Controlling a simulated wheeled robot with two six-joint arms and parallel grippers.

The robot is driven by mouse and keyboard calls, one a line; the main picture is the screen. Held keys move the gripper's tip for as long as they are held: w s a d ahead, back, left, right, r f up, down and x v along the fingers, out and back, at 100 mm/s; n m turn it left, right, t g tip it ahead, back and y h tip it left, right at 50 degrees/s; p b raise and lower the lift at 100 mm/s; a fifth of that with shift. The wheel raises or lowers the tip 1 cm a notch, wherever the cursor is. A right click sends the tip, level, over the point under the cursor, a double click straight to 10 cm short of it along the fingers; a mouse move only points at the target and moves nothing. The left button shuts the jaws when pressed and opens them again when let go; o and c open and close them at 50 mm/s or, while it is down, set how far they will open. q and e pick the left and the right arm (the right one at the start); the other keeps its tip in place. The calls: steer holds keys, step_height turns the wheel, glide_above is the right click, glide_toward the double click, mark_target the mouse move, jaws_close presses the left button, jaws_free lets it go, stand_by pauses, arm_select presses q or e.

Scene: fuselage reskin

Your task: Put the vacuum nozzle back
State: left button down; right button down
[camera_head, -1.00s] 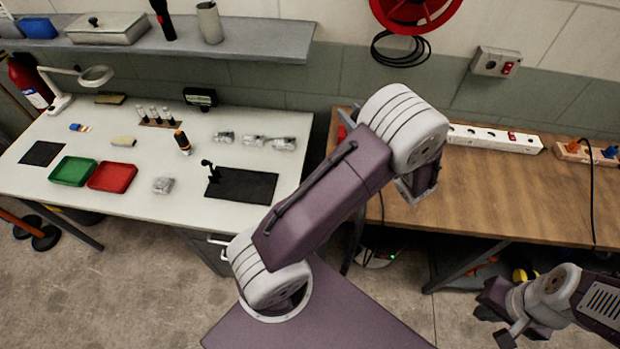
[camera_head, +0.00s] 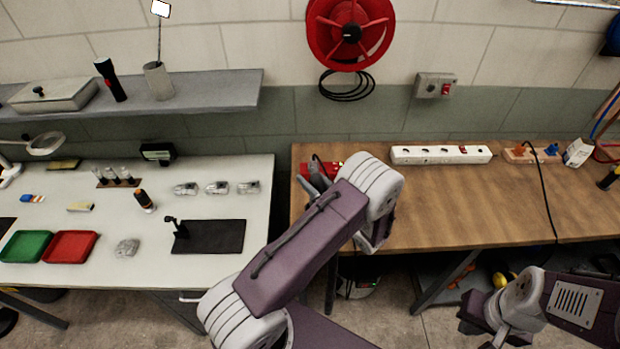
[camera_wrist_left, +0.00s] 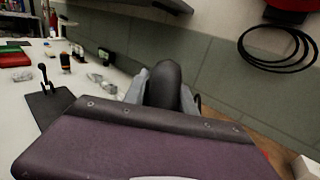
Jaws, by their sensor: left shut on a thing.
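My left gripper (camera_head: 316,178) is partly hidden behind my left arm, above the left end of the wooden bench. In the left wrist view, its two grey fingers (camera_wrist_left: 138,86) are closed on a dark, rounded thing (camera_wrist_left: 164,84), which looks like the vacuum nozzle. Its far end and whatever lies beyond it are hidden. A red thing (camera_head: 306,169) shows beside the gripper on the bench; I cannot tell if they touch. My right gripper (camera_head: 478,322) hangs low at the lower right, in front of the bench; its finger opening is unclear.
The wooden bench (camera_head: 440,215) holds a white power strip (camera_head: 440,154) at its back. A white table (camera_head: 80,273) at left holds red (camera_head: 70,246) and green (camera_head: 26,246) trays and a black mat (camera_head: 215,237). A red hose reel (camera_head: 350,32) hangs on the wall. The bench's middle is clear.

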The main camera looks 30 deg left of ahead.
arm_select(q)
steer(key=shift+s, duration=0.1)
steer(key=shift+f, duration=0.2)
steer(key=c, duration=1)
jaws_free()
steer(key=shift+r, duration=0.1)
steer(key=shift+r, duration=0.1)
